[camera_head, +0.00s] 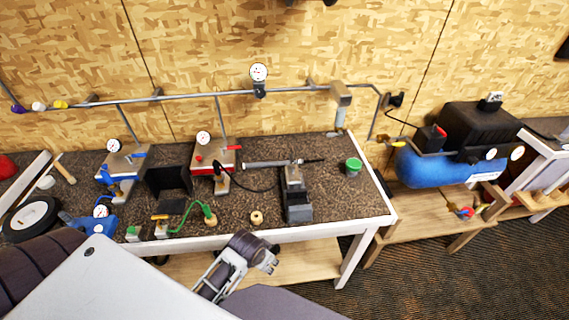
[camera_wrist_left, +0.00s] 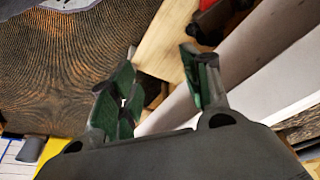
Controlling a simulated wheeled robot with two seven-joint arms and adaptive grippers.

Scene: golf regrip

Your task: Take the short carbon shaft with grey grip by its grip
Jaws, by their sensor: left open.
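The short shaft lies level across the workbench. Its grey grip (camera_head: 264,164) is at the left end, and its thin dark shaft (camera_head: 312,160) runs right over a grey metal stand (camera_head: 297,190). My left gripper (camera_head: 212,283) is in front of the bench's front edge, below and left of the grip and well apart from it. In the left wrist view its green-padded fingers (camera_wrist_left: 160,90) are spread with nothing between them. The shaft is not in the left wrist view. My right gripper is not in view.
A red-topped clamp (camera_head: 212,158), a blue-topped clamp (camera_head: 124,165) and a black holder (camera_head: 168,182) stand left of the grip. A green tin (camera_head: 352,166) is at the right.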

